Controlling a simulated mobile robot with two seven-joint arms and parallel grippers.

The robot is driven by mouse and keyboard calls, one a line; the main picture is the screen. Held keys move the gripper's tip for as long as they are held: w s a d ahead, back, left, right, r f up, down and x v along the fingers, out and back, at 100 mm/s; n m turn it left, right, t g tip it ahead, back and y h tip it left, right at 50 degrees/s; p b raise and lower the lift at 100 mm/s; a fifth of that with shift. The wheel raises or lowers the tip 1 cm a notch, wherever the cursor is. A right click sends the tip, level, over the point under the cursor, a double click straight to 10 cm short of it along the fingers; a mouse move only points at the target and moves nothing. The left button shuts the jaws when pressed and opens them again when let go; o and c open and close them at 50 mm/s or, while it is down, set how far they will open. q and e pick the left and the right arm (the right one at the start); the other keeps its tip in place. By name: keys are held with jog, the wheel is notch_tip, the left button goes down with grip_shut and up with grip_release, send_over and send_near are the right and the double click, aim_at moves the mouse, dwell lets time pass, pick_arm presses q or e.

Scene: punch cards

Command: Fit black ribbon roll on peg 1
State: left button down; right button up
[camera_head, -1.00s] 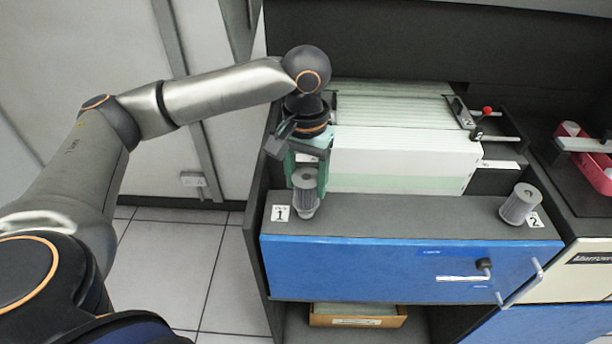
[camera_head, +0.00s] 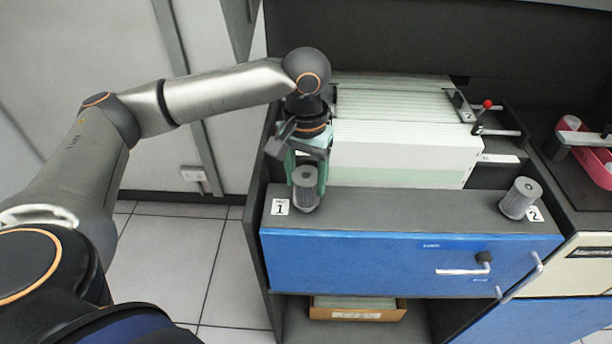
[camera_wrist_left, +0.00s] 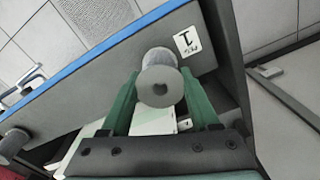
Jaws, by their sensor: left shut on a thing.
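My left gripper (camera_head: 307,188) points down over the cabinet top beside the label 1 (camera_head: 280,206). Its green fingers are shut on a ribbon roll (camera_head: 305,185), a dark grey, ribbed cylinder with a lighter grey end. The roll stands roughly upright at the peg 1 place. My right gripper is not in view.
A second grey roll (camera_head: 520,198) stands by the label 2 (camera_head: 534,214) at the right. A stack of pale cards (camera_head: 400,160) rises close behind my gripper. The grey cabinet top (camera_head: 410,207) is clear between the rolls. A blue drawer front (camera_head: 370,265) lies below.

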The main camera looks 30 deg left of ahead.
pick_arm(q)
jog(key=shift+f, duration=0.5)
jog(key=shift+c, duration=0.2)
grip_release()
notch_tip(320, 180, up, 12)
jog(key=shift+r, duration=0.2)
dwell(0.4)
